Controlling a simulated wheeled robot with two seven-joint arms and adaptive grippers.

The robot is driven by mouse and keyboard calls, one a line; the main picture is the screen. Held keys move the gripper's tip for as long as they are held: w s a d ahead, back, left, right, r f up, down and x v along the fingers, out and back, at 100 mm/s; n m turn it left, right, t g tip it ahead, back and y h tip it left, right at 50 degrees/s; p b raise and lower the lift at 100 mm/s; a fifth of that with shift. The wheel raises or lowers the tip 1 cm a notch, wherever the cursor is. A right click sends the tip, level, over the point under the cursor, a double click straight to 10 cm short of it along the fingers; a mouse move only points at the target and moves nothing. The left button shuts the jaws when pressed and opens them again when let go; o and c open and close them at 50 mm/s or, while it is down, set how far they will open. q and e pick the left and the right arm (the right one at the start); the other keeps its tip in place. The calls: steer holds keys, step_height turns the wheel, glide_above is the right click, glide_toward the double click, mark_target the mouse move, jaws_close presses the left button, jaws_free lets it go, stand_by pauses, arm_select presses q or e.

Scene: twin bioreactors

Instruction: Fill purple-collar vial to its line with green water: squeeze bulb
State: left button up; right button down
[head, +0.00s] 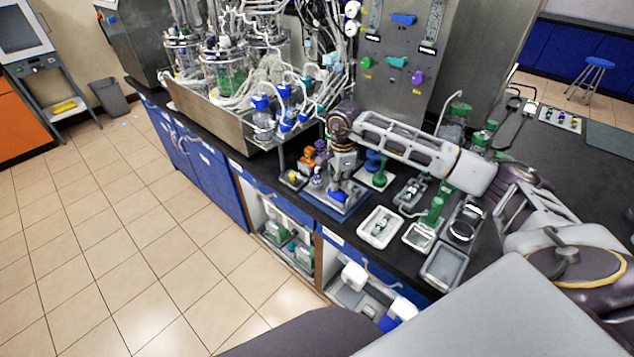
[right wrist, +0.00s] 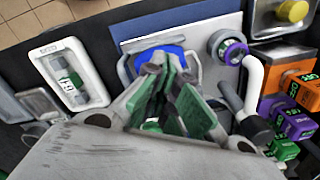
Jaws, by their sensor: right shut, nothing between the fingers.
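A vial with a purple collar (right wrist: 229,48) stands upright on the right part of the blue mat in the right wrist view; it looks small in the head view (head: 317,182). My right gripper (right wrist: 166,72) is shut and empty, over the mat to the left of the vial. A blue part (right wrist: 172,50) shows just beyond its fingertips; I cannot tell whether they touch it. In the head view my right gripper (head: 340,182) points down at the mat (head: 350,206). The bulb and green water cannot be made out for certain. My left gripper is out of view.
A white tray (right wrist: 45,62) with a green-labelled vial lies left of the mat. Orange (right wrist: 297,68) and purple (right wrist: 296,122) labelled blocks crowd the right. A metal tub (head: 215,113) with bioreactors stands behind. More trays (head: 445,265) line the front right.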

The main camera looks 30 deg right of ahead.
steer(key=shift+f+b, duration=0.95)
steer(key=shift+f, duration=0.4)
steer(key=shift+r, duration=0.15)
steer(key=shift+r+p, duration=0.75)
steer(key=shift+r, duration=0.8)
